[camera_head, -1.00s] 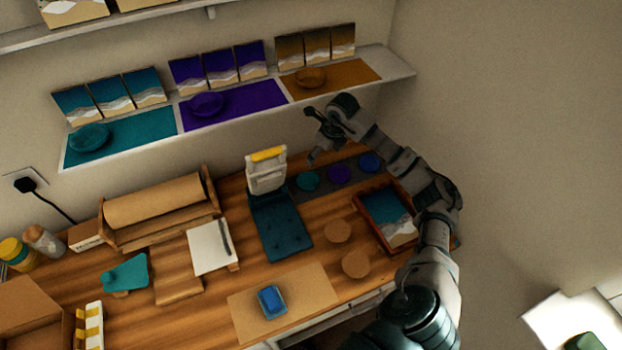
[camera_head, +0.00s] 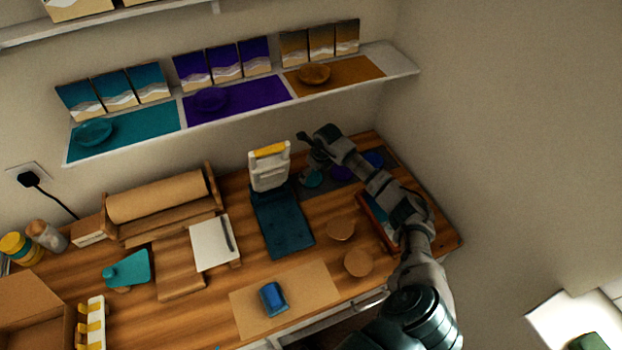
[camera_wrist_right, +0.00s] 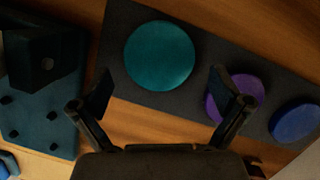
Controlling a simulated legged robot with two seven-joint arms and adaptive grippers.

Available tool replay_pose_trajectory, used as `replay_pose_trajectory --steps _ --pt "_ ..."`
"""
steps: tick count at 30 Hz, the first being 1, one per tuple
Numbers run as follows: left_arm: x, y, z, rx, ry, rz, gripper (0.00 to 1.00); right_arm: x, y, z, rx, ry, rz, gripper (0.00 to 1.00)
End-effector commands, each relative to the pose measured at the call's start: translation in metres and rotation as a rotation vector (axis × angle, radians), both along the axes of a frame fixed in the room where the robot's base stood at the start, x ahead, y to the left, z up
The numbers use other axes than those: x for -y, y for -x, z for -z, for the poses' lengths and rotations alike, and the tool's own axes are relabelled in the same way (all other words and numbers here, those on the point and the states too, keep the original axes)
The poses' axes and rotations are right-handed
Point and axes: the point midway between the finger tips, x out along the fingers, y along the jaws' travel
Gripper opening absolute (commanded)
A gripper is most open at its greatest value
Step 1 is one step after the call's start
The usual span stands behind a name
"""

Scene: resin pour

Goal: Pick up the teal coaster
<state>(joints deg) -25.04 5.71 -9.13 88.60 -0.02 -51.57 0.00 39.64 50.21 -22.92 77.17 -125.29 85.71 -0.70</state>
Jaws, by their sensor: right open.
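The teal coaster (camera_wrist_right: 159,56) is a round disc lying on a dark mat (camera_wrist_right: 128,20). In the head view the teal coaster (camera_head: 313,179) shows partly beside my right gripper (camera_head: 306,172). In the right wrist view my right gripper (camera_wrist_right: 163,100) is open and empty, its two fingers spread apart. The coaster lies just beyond the fingertips, between their lines, with the right finger over part of the purple coaster (camera_wrist_right: 237,96). My left gripper is not in view.
A blue coaster (camera_wrist_right: 296,121) lies on the same mat beyond the purple one. A dark teal stand with a white and yellow top (camera_head: 269,167) is close to the left of my gripper. A framed tray (camera_head: 374,220) lies under my right arm. The shelf hangs above.

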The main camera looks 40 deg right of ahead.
Motion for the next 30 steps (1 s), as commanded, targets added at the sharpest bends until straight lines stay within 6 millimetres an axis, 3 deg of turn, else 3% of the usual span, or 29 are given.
replay_pose_trajectory --steps 5,13,19,22,23,30 --pt "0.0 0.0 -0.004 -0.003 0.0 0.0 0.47 -0.001 -0.006 0.023 -0.001 -0.001 0.001 1.0" --pt "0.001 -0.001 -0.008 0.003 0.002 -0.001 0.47 0.0 -0.007 0.025 0.0 0.0 0.001 1.0" --pt "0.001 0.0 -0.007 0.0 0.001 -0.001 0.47 0.0 -0.007 0.025 -0.001 0.0 0.001 0.5" --pt "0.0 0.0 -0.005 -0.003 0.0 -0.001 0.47 0.0 -0.007 0.025 -0.001 0.0 0.0 0.47" --pt "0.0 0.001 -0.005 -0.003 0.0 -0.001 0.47 0.0 -0.007 0.025 -0.001 0.0 0.0 0.41" --pt "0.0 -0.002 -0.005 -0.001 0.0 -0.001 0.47 0.0 -0.006 0.024 -0.002 0.0 0.0 0.41"
